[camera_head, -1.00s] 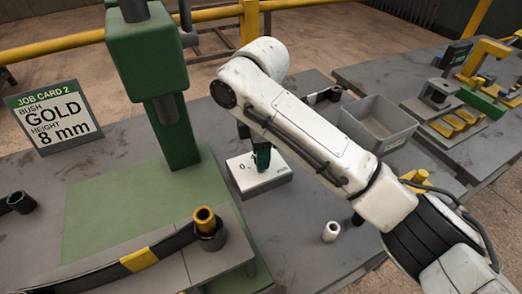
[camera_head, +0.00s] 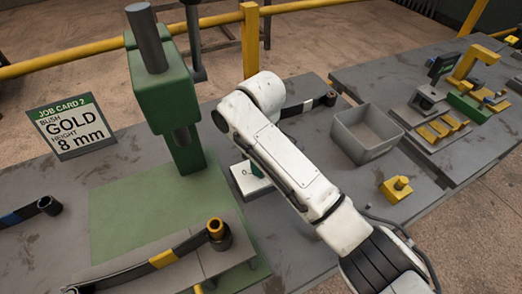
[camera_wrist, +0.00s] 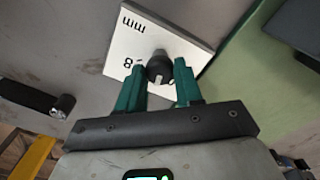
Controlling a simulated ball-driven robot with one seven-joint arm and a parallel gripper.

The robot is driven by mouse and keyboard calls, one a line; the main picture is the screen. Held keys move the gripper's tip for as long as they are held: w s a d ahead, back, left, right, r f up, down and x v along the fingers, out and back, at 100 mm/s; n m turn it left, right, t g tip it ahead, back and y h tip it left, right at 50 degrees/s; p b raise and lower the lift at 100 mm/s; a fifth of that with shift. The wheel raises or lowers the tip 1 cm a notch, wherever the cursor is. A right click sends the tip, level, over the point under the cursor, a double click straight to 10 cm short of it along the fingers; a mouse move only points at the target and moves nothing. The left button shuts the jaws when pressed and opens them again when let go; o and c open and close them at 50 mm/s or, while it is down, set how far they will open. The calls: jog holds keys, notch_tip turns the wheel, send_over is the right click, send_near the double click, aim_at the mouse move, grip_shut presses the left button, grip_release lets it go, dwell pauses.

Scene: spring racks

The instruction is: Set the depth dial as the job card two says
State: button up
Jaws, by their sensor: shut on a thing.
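The depth dial is a white plate (camera_head: 243,186) with a black knob, on the grey bench beside the green press. In the wrist view the plate (camera_wrist: 122,48) shows "mm" and an "8" upside down. The knob (camera_wrist: 160,64) sits between the green fingertips of my gripper (camera_wrist: 157,74), which is shut on it. The knob's pointer and exact setting cannot be read. In the head view my arm hides most of the gripper and part of the plate. Job card two (camera_head: 72,128) reads bush GOLD, height 8 mm.
The green press (camera_head: 163,85) stands left of the dial. A gold bush (camera_head: 215,228) sits in an eye of the leaf spring at the front. A grey bin (camera_head: 367,133) and a yellow block (camera_head: 397,189) are on the right. A second bench lies beyond.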

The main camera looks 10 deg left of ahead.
jog(key=m+p, duration=0.2)
jog(key=m, duration=0.1)
jog(key=m+p, duration=0.3)
jog(key=shift+r+m, duration=0.2)
jog(key=shift+m, duration=0.1)
jog(key=m+p, duration=0.3)
jog(key=m, duration=0.2)
jog(key=shift+f+m, duration=0.15)
jog(key=shift+m, duration=0.25)
jog(key=o, duration=1)
jog(key=shift+o, duration=0.2)
notch_tip(320, 180, up, 11)
jog(key=shift+f+b, duration=0.15)
jog(key=shift+b, duration=0.2)
